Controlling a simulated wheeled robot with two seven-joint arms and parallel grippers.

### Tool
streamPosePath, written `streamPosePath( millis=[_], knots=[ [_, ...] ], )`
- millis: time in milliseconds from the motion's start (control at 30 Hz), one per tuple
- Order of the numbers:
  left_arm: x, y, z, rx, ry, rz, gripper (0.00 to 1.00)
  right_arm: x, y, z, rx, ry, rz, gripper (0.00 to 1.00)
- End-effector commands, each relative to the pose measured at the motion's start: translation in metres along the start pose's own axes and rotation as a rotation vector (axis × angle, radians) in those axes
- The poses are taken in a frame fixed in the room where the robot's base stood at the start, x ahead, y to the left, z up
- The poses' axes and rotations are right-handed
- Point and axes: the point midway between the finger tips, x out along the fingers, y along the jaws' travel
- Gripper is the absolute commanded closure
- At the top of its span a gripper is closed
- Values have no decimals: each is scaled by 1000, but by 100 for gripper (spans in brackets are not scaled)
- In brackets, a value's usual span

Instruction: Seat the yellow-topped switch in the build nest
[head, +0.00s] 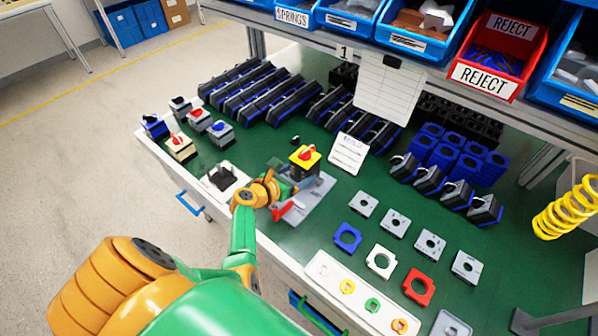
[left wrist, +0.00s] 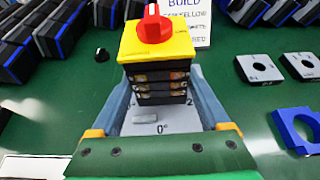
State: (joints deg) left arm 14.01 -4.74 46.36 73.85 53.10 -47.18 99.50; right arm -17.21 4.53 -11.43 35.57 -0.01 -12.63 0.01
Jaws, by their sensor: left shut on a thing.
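The switch (head: 304,160) has a yellow top plate, a red knob and a black stacked body. It stands upright over a grey plate (head: 312,205) with a red lever (head: 285,210), which looks like the build nest. My left gripper (head: 296,176) reaches in from the left and is shut on the switch. In the left wrist view the fingers lie along both sides of the switch's black body (left wrist: 162,85). The plate shows "0°" (left wrist: 162,127) in front of the switch. The switch's underside is hidden, so I cannot tell whether it touches the plate. My right gripper is not in view.
A white card (head: 348,154) stands behind the plate. Several finished switches (head: 198,118) and a white pad with a black part (head: 222,177) lie to the left. Grey, blue, white and red square plates (head: 393,222) lie to the right. Bins (head: 497,56) hang above the back.

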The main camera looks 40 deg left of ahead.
Motion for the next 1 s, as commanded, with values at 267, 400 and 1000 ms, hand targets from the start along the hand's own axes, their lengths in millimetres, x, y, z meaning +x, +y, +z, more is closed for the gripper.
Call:
streamPosePath(
  millis=[267,400,1000],
  knots=[
    [1,0,-1,0,-1,0,100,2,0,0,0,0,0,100],
    [3,0,-6,0,-1,0,100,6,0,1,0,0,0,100],
    [10,0,-22,0,-1,0,100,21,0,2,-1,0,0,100]
  ],
)
